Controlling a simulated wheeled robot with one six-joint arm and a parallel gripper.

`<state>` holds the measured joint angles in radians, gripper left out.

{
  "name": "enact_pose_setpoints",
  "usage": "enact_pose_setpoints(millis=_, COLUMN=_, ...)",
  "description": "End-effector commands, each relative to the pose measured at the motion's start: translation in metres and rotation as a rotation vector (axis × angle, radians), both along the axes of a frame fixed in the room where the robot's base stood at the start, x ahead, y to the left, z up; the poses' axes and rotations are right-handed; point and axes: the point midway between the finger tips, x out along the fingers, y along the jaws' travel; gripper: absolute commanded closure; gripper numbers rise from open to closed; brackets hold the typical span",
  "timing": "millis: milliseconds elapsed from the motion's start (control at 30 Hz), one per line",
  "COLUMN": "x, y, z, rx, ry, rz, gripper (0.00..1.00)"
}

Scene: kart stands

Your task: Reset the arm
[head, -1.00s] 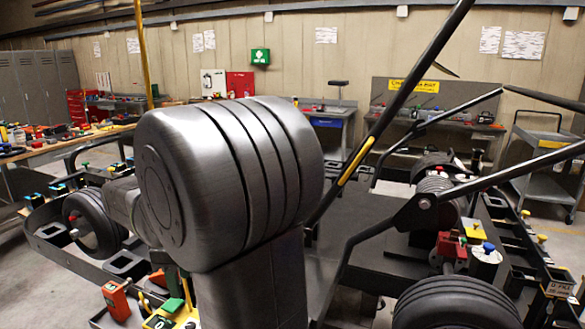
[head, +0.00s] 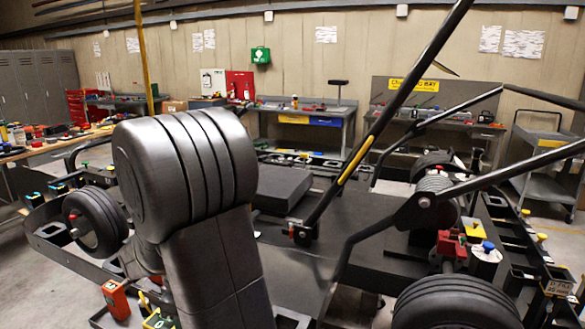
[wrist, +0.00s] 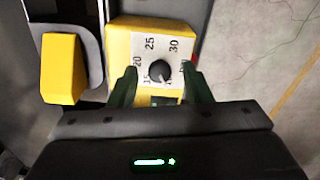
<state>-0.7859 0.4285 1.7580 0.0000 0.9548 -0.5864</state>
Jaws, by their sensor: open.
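My gripper (wrist: 159,71) is open in the wrist view. Its two dark green fingers stand either side of a small dark knob (wrist: 157,72) on a white dial face marked 15, 20, 25 and 30. The dial is on a yellow box (wrist: 148,26). I cannot tell whether the fingers touch the knob or the box. In the head view my arm (head: 185,175) fills the left centre, bent downward, and hides my gripper. Part of a yellow box (head: 157,320) shows low beside the arm.
A yellow block (wrist: 61,70) lies left of the dial box. Kart frames with black tyres (head: 455,303) and long dark bars (head: 395,110) stand close to the right. A red-orange device (head: 116,299) sits low at left. Workbenches (head: 310,115) line the back wall. Grey floor shows between.

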Motion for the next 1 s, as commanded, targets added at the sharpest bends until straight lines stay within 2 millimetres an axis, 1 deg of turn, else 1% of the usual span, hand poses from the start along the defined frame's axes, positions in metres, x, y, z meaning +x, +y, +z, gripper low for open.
enact_pose_setpoints(millis=1000, x=0.0000, y=0.0001, z=0.0002, rx=0.001, ry=0.001, rz=-0.836, gripper=0.55)
